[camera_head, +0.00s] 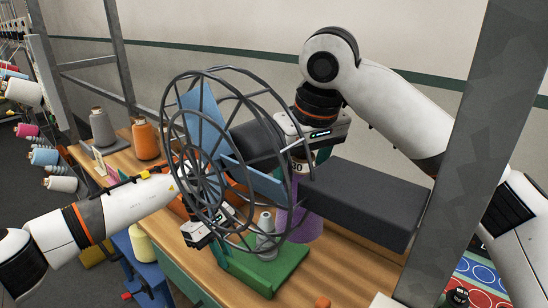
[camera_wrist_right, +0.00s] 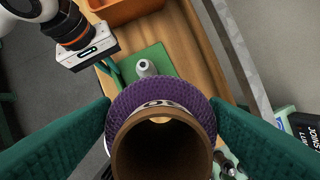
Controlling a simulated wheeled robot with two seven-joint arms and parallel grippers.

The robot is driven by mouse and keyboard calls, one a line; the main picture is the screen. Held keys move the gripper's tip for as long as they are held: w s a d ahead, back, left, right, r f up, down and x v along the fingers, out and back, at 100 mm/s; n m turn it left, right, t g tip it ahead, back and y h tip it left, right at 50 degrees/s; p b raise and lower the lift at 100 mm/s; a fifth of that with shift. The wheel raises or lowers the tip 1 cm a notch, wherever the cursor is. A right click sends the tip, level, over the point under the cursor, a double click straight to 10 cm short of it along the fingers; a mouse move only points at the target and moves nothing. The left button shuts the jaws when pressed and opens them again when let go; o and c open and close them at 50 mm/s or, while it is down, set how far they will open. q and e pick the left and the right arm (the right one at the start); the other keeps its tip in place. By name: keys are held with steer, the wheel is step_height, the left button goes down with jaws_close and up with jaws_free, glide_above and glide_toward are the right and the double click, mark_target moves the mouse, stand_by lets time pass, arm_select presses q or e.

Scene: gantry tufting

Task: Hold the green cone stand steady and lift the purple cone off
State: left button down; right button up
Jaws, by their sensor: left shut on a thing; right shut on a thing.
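The green cone stand (camera_head: 275,273) lies on the wooden table, with a grey cone-shaped piece (camera_head: 265,230) upright on it. My left gripper (camera_head: 222,258) is shut on the stand's left edge, partly hidden behind the wire reel. The purple cone (camera_head: 305,228) hangs below my right gripper (camera_head: 299,180) at the stand's right side. In the right wrist view the purple cone (camera_wrist_right: 190,92), with its brown tube top, sits between my teal fingers, which are shut on it. The stand (camera_wrist_right: 155,54) shows beyond it. The cone hides whatever is under it, so I cannot tell its clearance.
A large wire reel with blue slats (camera_head: 195,115) stands before both grippers. A dark grey block (camera_head: 365,205) is at right. An orange bin (camera_wrist_right: 125,10) is beyond the stand. Grey (camera_head: 102,130) and orange (camera_head: 146,142) cones stand at the table's back left. A metal post (camera_head: 480,130) is at right.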

steer(key=s+d, duration=0.6)
steer(key=d, duration=0.1)
steer(key=shift+s, duration=0.25)
arm_select(q)
steer(key=c, duration=1.4)
jaws_free()
